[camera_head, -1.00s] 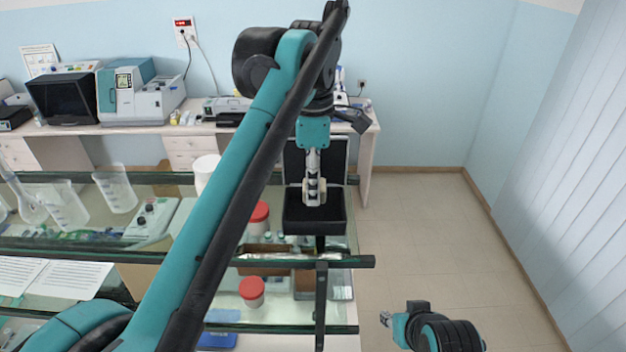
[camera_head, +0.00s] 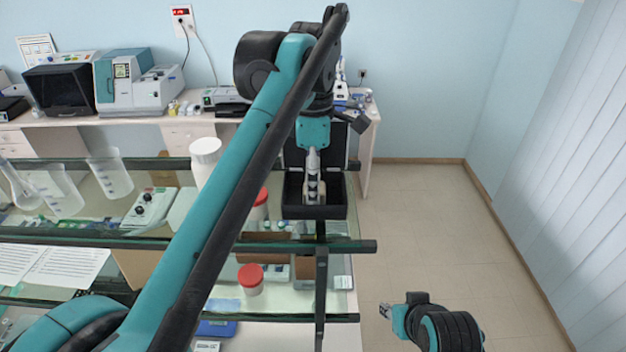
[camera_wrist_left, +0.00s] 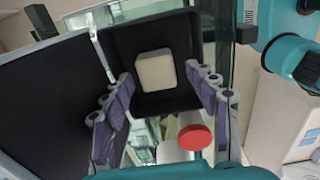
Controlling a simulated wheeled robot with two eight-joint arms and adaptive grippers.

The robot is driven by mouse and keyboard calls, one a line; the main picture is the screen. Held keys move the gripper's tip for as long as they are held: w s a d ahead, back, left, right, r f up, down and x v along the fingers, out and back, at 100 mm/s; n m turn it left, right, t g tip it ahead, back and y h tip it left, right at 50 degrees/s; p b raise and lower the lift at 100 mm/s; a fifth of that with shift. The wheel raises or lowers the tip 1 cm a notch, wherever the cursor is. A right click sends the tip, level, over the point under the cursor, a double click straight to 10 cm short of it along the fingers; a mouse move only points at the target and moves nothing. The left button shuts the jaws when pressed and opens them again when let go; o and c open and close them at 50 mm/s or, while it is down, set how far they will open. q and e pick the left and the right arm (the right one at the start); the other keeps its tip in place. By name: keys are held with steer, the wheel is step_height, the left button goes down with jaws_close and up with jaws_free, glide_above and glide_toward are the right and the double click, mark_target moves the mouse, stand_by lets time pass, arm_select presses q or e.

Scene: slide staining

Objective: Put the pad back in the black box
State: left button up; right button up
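The pad, a small cream block (camera_wrist_left: 156,70), lies on the black floor of the open black box (camera_wrist_left: 183,97) in the left wrist view. In the head view the box (camera_head: 292,211) stands at the right end of the glass shelving, its lid raised behind. My left gripper (camera_wrist_left: 164,88) is open, its two purple-grey fingers spread on either side with the pad seen between them and apart from both. In the head view this gripper (camera_head: 314,192) points down over the box and hides the pad. My right gripper (camera_head: 385,311) is low at the right, small and away from the box.
Red-lidded jars (camera_head: 250,281) and brown cartons (camera_head: 265,248) stand on the shelves near the box. Glass beakers (camera_head: 110,175), a white bottle (camera_head: 204,160) and papers (camera_head: 55,265) are at the left. The floor (camera_head: 430,220) to the right is clear.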

arm_select(q)
step_height(320, 180, up, 7)
steer(key=shift+r, duration=0.2)
stand_by(0.4)
